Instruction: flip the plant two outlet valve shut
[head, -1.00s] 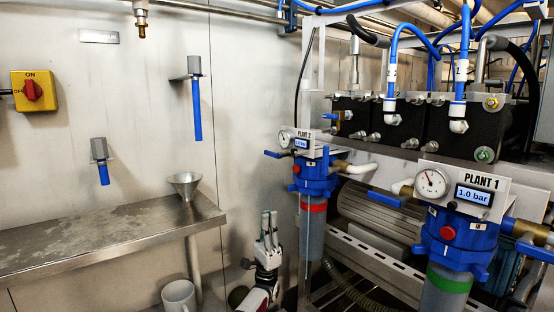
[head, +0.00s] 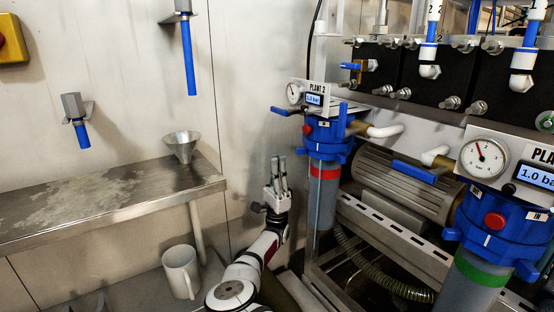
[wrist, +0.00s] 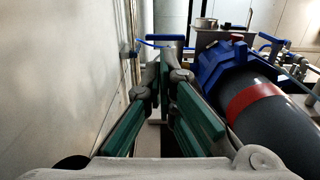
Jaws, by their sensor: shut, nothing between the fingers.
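The plant two filter unit has a blue head (head: 325,140), a grey bowl with a red band (head: 325,173) and a small panel marked PLANT 2 (head: 317,88). A blue lever (head: 281,111) sticks out level from its left side, beside the gauge; I take it for the outlet valve, though no outlet label is readable. In the wrist view, a thin blue lever (wrist: 152,43) shows beyond the fingers, left of the blue head (wrist: 226,64). My gripper (head: 279,160) is shut and empty. It points up, below the lever and left of the bowl, apart from both.
The plant one unit (head: 490,225), with its own blue lever (head: 413,172), stands at the right. A steel bench (head: 110,205) with a funnel (head: 181,146) is at the left, above a white mug (head: 181,272). The wall (wrist: 60,80) is close on my gripper's left.

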